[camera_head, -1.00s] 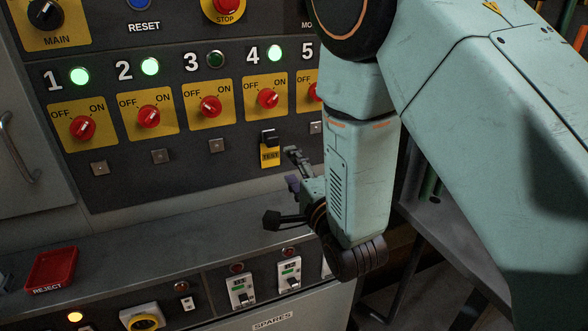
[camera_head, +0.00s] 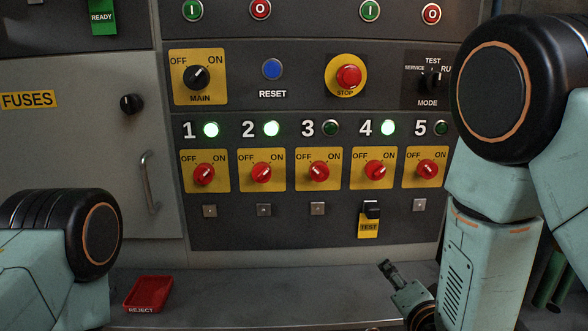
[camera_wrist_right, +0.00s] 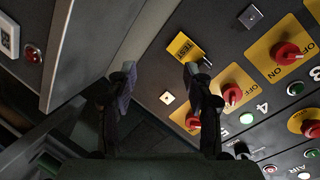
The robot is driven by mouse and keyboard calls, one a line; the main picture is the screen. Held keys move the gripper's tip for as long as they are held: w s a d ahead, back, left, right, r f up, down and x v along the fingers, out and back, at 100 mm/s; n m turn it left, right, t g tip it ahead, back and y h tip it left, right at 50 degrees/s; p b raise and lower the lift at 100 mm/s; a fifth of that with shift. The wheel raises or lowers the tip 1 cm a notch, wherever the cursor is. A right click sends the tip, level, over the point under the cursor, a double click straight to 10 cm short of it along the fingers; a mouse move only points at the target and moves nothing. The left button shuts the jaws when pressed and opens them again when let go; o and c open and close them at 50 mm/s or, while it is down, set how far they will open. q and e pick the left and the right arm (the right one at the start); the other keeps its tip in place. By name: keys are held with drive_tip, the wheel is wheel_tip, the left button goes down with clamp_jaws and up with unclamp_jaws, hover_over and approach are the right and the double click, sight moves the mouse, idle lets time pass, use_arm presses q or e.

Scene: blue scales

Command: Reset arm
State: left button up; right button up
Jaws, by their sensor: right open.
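My right arm comes in from the right in the head view. Its gripper (camera_head: 392,275) hangs low in front of the panel, below the yellow TEST tag (camera_head: 369,227); only part of it shows. In the right wrist view the two fingers (camera_wrist_right: 158,78) stand apart with nothing between them. The TEST tag (camera_wrist_right: 183,47) shows beyond the right-hand finger there. My left arm shows only as a joint at the lower left of the head view; its gripper is out of frame. The panel (camera_head: 330,222) carries a blue RESET button (camera_head: 272,69).
Red switches sit in a row on yellow plates, such as switch 3 (camera_head: 319,172). Lamps 1, 2 and 4 (camera_head: 388,128) glow green; 3 and 5 are dark. A red REJECT tray (camera_head: 150,293) lies on the ledge (camera_head: 230,290). A door handle (camera_head: 149,182) stands out at left.

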drive_tip(key=s+d+f+n+g, duration=0.2)
drive_tip(key=s+f+n+g, duration=0.55)
drive_tip(key=s+f, duration=0.6)
drive_tip(key=s+f+n+g, duration=0.1)
drive_tip(key=s+f+g, duration=0.2)
drive_tip(key=s+f, duration=0.3)
drive_tip(key=s+f+n+g, duration=0.2)
drive_tip(key=s+f+g, duration=0.2)
drive_tip(key=s, duration=1.1)
wheel_tip(320, 180, down, 2)
drive_tip(key=shift+s+d+f, duration=0.1)
drive_tip(key=shift+s+d, duration=0.25)
drive_tip(key=shift+s, duration=0.05)
